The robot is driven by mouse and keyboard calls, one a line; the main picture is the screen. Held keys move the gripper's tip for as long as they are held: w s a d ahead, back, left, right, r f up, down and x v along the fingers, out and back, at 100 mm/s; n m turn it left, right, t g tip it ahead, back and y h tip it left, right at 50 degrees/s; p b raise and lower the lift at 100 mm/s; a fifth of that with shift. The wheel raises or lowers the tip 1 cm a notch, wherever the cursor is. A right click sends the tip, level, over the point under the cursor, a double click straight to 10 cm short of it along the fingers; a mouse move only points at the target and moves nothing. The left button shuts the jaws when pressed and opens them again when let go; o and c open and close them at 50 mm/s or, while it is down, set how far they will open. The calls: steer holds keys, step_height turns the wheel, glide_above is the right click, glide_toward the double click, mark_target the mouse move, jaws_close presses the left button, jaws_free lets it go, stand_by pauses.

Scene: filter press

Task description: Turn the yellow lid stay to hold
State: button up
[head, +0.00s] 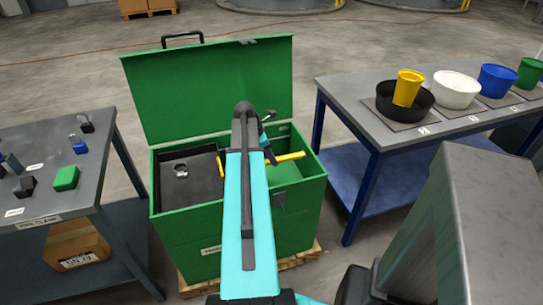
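A green chest (240,228) stands in the middle of the head view with its lid (205,90) raised and leaning back. A yellow bar (290,157), which looks like the lid stay, shows over the right part of the chest's opening. A small yellow piece (220,166) also shows left of my arm. The stretch between them is hidden behind my cyan arm. My gripper (269,155) is mostly hidden by the arm; dark parts of it show close to the yellow bar's left end. I cannot tell whether it touches the bar or how its fingers stand.
Inside the chest is a black tray (190,187) with a small ring-shaped item (180,170). A grey table (30,140) with clamps and a green block (65,178) stands left. A blue-legged table (335,88) with bowls and buckets stands right. Floor shows between chest and tables.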

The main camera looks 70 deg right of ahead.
steer(key=shift+f, duration=0.3)
jaws_close()
steer(key=shift+d+r, duration=0.1)
steer(key=shift+d, duration=0.25)
steer(key=shift+s+a, duration=0.1)
steer(key=shift+a, duration=0.05)
steer(key=shift+s+r, duration=0.1)
steer(key=shift+r, duration=0.05)
